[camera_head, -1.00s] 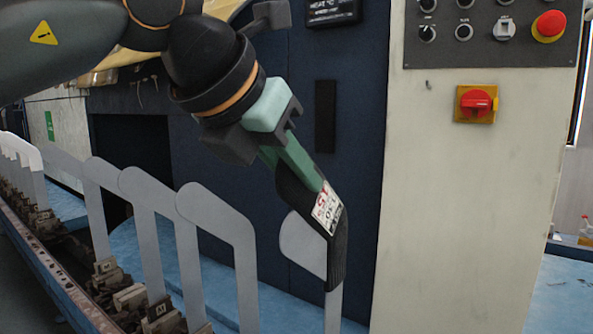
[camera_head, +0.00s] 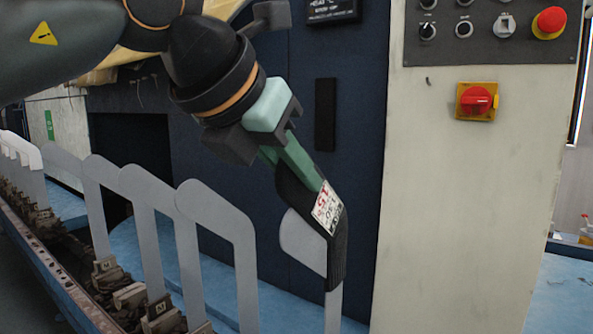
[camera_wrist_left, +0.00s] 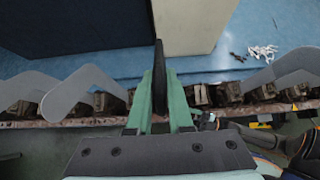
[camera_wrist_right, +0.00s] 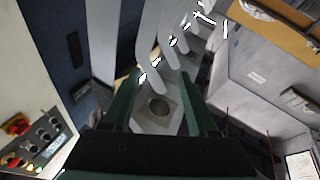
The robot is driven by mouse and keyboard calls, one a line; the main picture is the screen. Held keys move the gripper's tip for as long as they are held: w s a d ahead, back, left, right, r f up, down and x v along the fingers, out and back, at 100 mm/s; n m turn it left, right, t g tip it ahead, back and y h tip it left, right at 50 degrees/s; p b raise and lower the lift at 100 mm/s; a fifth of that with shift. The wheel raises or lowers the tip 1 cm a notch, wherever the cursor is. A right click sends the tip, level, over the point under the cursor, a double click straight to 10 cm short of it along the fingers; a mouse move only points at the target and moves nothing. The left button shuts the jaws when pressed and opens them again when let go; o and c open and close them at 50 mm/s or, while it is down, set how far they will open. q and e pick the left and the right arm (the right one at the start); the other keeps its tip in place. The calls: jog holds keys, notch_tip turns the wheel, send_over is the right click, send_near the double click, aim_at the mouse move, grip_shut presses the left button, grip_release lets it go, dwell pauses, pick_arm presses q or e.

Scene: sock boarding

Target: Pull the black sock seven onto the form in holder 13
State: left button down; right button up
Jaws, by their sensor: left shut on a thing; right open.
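The black sock (camera_head: 337,258), with a white and red label, hangs bent from my left gripper (camera_head: 300,165). The gripper is shut on its upper end, and the sock's lower part points down. The grey form (camera_head: 303,243) at the right end of the row shows to the left of the sock, its leg below it. I cannot tell whether the sock is around the form or beside it. In the left wrist view the sock (camera_wrist_left: 160,75) stands edge-on between the fingers. My right gripper (camera_wrist_right: 160,98) is open and empty in the right wrist view; it is outside the head view.
More bare grey forms (camera_head: 215,215) stand in a row on a rail (camera_head: 45,262) with metal holders to the left. A dark blue machine (camera_head: 355,120) and a cream panel with a red switch (camera_head: 477,101) stand behind. Blue surface (camera_head: 565,290) is clear at right.

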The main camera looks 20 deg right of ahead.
aim_at(296, 204)
pick_arm(q)
jog(key=shift+f+b, duration=0.4)
jog(key=shift+f, duration=0.1)
pick_arm(e)
jog(key=shift+s+a+r+n+t+y, duration=0.1)
jog(key=shift+s+r+n+t+y, duration=0.2)
jog(key=shift+r, duration=0.45)
jog(key=shift+s+a+r+n+t+y, duration=0.15)
jog(key=shift+s+r+n+y, duration=0.25)
jog(key=shift+r, duration=0.35)
jog(key=shift+s+r+n+t+y, duration=0.15)
jog(key=shift+r+n+t+y, duration=0.2)
jog(key=shift+r, duration=0.4)
pick_arm(q)
jog(key=shift+f, duration=0.1)
pick_arm(e)
jog(key=shift+s+r, duration=0.15)
jog(key=shift+r, duration=0.1)
pick_arm(q)
jog(key=shift+f, duration=0.1)
pick_arm(e)
jog(key=shift+s+r+y, duration=0.2)
jog(key=shift+r+y, duration=0.05)
jog(key=shift+y, duration=0.1)
